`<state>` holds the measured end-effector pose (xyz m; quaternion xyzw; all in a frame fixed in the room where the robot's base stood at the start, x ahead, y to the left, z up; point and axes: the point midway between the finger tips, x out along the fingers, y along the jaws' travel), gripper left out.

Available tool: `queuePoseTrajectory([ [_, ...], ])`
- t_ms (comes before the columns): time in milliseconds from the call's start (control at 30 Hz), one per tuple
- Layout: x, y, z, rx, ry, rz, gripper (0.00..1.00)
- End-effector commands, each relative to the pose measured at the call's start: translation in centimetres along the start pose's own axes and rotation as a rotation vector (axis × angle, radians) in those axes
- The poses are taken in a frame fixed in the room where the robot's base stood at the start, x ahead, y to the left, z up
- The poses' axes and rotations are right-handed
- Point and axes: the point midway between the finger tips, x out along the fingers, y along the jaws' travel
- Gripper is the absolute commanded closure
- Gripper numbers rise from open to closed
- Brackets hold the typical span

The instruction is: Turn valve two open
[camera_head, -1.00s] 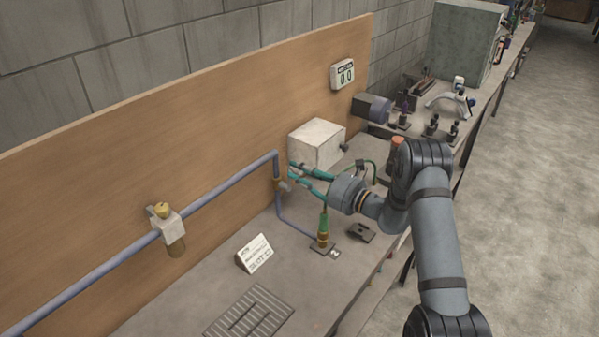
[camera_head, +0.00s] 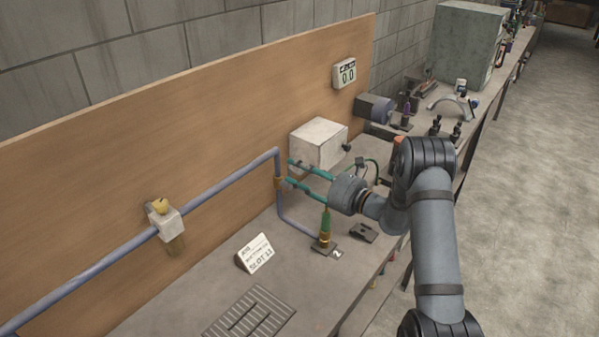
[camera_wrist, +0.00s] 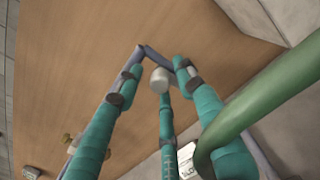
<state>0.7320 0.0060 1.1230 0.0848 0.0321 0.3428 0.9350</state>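My gripper (camera_head: 289,172) has long teal fingers that reach left from its grey hand toward the vertical run of the blue-grey pipe (camera_head: 222,183). In the wrist view the spread fingers frame the pipe's corner (camera_wrist: 150,52), and a pale round piece (camera_wrist: 160,79) shows between the tips. I cannot tell whether it is a valve handle or whether anything touches it. A green and brass upright fitting (camera_head: 325,228) stands on a base beside a "2" label. Which part is valve two is unclear.
A green hose (camera_wrist: 265,100) passes close by my fingers in the wrist view. A white box (camera_head: 318,143) stands behind the hand. A small sign (camera_head: 254,254) and a slotted plate (camera_head: 249,312) occupy the bench front. A yellow-topped valve (camera_head: 163,218) sits farther left on the pipe.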

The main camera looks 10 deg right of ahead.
Motion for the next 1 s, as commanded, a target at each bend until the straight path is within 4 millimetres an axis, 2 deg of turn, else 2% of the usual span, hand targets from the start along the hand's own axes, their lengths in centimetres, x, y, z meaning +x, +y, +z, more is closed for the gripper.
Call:
queuePoseTrajectory([
  [167, -0.1, -0.1, 0.1, 0.0, -0.001, -0.001, 0.62],
  [267, -0.8, -0.1, 0.1, 0.0, 0.0, -0.002, 0.62],
  [367, -2.4, -0.2, 0.1, 0.001, -0.001, -0.005, 0.62],
  [700, -9.4, -0.1, 0.1, 0.001, -0.001, -0.004, 0.62],
  [833, -11.1, -0.1, 0.0, 0.0, -0.001, -0.003, 0.62],
  [1000, -12.0, 0.0, 0.0, 0.001, -0.001, -0.001, 0.62],
])
